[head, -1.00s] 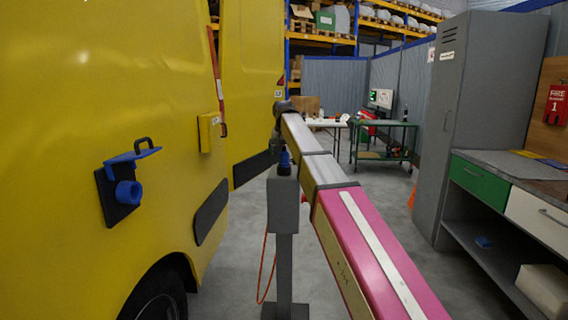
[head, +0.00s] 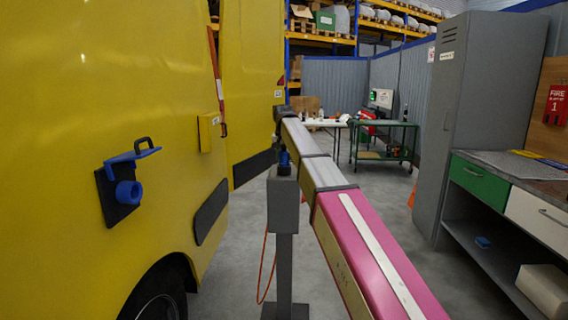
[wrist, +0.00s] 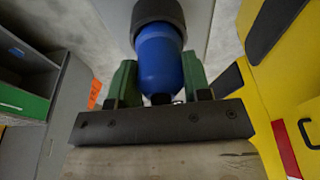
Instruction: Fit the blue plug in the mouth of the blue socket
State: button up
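The blue plug (head: 284,159) stands upright at the top of a grey post (head: 284,204). In the wrist view the plug (wrist: 160,58) runs out of a dark collar and lies between the two green fingers of my gripper (wrist: 160,80). Both fingers sit against its sides, and the gap matches its width. In the head view the gripper is mostly hidden. The blue socket (head: 129,193) is a round ring on a black plate on the yellow van's side, left of the post. Its blue flap (head: 133,156) stands out above the mouth, which is uncovered.
The yellow van (head: 70,120) fills the left, with its open door (head: 252,80) behind the post. An orange cable (head: 264,265) hangs beside the post. A grey locker (head: 478,120) and workbench (head: 500,170) stand right. Floor between post and bench is clear beneath my arm.

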jog(key=shift+r, duration=0.2)
jog(key=shift+r, duration=2.05)
jog(key=shift+r, duration=2)
